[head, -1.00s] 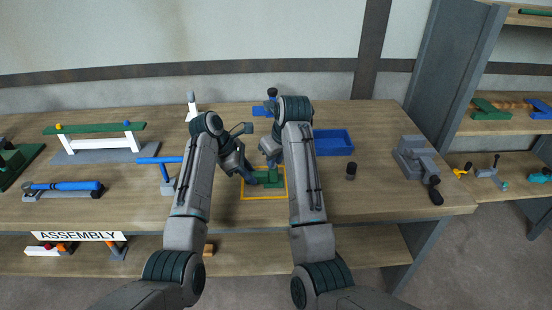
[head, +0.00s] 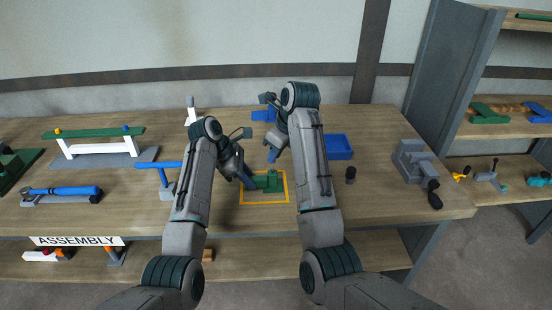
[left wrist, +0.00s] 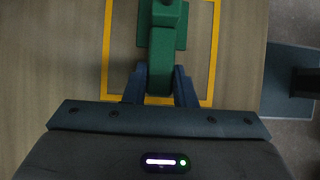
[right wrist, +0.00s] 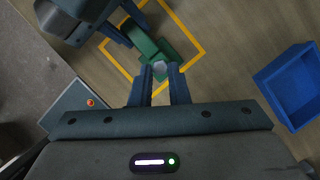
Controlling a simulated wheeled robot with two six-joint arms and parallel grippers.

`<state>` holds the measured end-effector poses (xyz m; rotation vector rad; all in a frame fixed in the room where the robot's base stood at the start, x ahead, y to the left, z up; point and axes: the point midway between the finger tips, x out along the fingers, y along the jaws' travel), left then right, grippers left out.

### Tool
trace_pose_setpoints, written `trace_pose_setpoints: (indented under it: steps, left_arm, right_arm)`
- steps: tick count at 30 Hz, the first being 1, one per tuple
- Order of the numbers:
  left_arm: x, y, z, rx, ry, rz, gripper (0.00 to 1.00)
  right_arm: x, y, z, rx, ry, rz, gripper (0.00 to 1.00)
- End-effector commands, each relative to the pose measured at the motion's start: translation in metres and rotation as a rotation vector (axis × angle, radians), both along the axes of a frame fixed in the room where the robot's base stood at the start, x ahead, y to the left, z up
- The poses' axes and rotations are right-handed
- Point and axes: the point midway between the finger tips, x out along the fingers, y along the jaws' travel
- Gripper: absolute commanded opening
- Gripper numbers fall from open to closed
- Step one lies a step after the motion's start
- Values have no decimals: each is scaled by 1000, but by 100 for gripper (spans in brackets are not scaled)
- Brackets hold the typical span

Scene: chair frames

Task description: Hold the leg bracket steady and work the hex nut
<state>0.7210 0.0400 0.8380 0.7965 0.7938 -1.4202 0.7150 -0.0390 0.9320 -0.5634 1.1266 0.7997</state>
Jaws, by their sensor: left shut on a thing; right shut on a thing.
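The green leg bracket (head: 268,182) lies inside a yellow outlined square on the bench. My left gripper (head: 249,184) is shut on its near arm, which runs between the fingers in the left wrist view (left wrist: 160,78). My right gripper (head: 271,157) is above the bracket, with a gap between its fingertips and the bracket in the head view. In the right wrist view a small grey hex nut (right wrist: 159,70) sits between its closed fingertips, with the bracket (right wrist: 146,42) beyond. A dark round spot shows on the bracket at the top edge of the left wrist view.
A blue bin (head: 338,147) stands right of the yellow square (head: 262,204). A dark cylinder (head: 351,174) and a grey vise (head: 416,165) stand further right. A blue T-handled tool (head: 163,172) stands left of my left arm.

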Motion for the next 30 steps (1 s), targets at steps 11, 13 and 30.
trace_pose_setpoints:
  steps: [11, 13, 30]
  left_arm:
    - [-1, 1, -4, 3, 6, 1, 0]
    - [-1, 1, -4, 3, 6, 1, 36]
    - [1, 15, 21, 2, -3, 2, 49]
  right_arm:
    - [0, 0, 11, 1, -1, 0, 0]
    - [0, 0, 11, 1, 0, -1, 0]
    - [0, 0, 11, 1, 0, -1, 0]
